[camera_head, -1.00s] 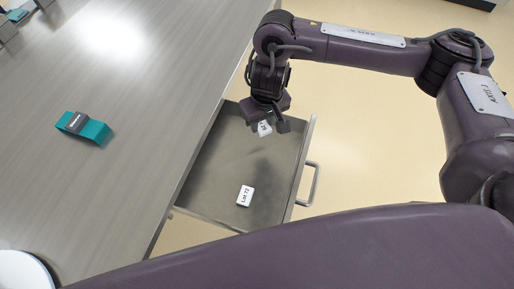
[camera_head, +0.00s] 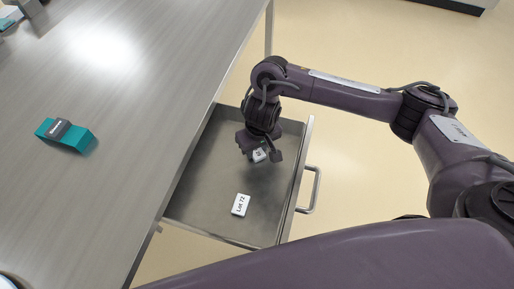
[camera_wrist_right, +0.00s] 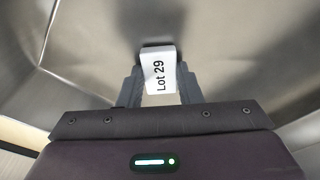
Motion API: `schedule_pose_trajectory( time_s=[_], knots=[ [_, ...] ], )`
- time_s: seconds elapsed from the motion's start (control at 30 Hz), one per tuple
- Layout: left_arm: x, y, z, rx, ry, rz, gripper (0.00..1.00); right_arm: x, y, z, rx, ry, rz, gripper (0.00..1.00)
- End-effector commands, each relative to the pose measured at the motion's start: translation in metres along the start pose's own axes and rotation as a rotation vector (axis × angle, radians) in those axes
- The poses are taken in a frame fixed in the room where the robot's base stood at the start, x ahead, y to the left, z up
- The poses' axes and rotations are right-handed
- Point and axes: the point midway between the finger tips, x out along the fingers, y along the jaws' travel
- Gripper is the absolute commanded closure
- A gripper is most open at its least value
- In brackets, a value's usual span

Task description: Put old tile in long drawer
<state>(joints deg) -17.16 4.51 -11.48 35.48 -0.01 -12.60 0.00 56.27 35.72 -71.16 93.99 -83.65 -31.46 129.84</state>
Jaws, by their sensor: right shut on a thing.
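My right gripper (camera_head: 260,157) is inside the open long drawer (camera_head: 203,208), over its back half. It is shut on a white tile (camera_wrist_right: 158,70) marked "Lot 29", which also shows between the fingers in the head view (camera_head: 259,155). In the wrist view the drawer's metal floor and walls surround the held tile; whether the tile touches the floor I cannot tell. A second white tile (camera_head: 240,204), marked "Lot 72", lies flat on the drawer floor nearer the front of the picture. My left gripper is not in view.
A teal block with a dark grey band (camera_head: 65,134) sits on the steel table (camera_head: 130,130) left of the drawer. The drawer handle (camera_head: 313,190) sticks out on the right. The drawer floor around the lying tile is clear.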

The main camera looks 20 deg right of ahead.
Motion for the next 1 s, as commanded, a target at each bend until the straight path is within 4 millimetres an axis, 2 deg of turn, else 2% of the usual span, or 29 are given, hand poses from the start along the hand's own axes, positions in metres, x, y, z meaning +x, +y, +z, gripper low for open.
schedule_pose_trajectory(
  time_s=[0.17,0.2,0.33,0.67,0.77,1.0],
  knots=[
    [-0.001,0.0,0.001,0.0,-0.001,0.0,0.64,0.004,0.0,0.001,-0.001,-0.002,0.0,0.9],
    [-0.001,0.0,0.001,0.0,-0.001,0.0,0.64,0.004,0.0,0.001,-0.002,-0.001,0.0,0.63],
    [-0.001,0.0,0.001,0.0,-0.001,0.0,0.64,0.004,0.0,0.001,-0.001,-0.001,0.0,0.46],
    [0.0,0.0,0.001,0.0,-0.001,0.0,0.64,0.001,0.0,0.0,0.0,0.001,0.0,0.46],
    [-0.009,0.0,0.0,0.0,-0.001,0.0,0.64,-0.014,0.0,-0.002,-0.002,0.004,0.001,0.46],
    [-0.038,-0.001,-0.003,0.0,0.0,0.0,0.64,-0.067,0.001,-0.003,-0.003,0.006,0.002,0.46]
  ],
)
